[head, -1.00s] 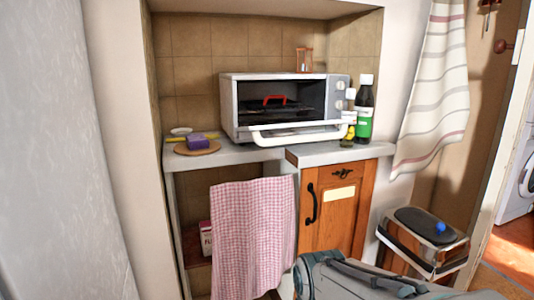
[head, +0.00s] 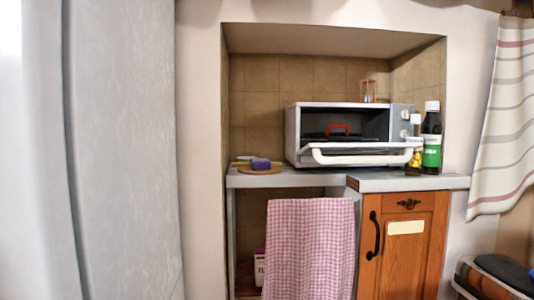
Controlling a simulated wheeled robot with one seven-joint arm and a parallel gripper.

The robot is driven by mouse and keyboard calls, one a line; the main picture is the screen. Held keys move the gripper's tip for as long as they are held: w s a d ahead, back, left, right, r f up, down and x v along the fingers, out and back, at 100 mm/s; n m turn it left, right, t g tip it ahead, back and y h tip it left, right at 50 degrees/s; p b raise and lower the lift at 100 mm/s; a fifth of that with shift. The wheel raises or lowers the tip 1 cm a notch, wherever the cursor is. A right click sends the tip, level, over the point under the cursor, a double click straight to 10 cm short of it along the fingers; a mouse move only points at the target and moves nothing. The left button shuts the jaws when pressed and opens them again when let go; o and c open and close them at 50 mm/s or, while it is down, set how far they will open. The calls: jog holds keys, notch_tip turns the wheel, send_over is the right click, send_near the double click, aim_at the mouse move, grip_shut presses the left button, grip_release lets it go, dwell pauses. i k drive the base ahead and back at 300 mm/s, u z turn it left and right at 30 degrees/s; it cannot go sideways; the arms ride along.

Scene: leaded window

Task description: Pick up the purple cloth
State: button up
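A small folded purple cloth (head: 261,164) sits on a round tan board (head: 262,171) at the left end of the counter, left of the toaster oven. It looks like a small block from here. My gripper is not in view.
The toaster oven (head: 350,135) stands on the counter with its door hanging open and a red handle inside. Bottles (head: 432,135) stand to its right. A pink checked towel (head: 308,245) hangs below the counter, beside a wooden cabinet (head: 405,245). A tall grey surface (head: 120,150) fills the left.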

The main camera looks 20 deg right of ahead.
aim_at(256, 165)
jog(key=u, duration=1.15)
jog(key=k, duration=1.15)
jog(key=z, duration=1.7)
jog(key=k, duration=0.6)
jog(key=u, duration=0.4)
jog(key=i, duration=1.2)
jog(key=u, duration=0.2)
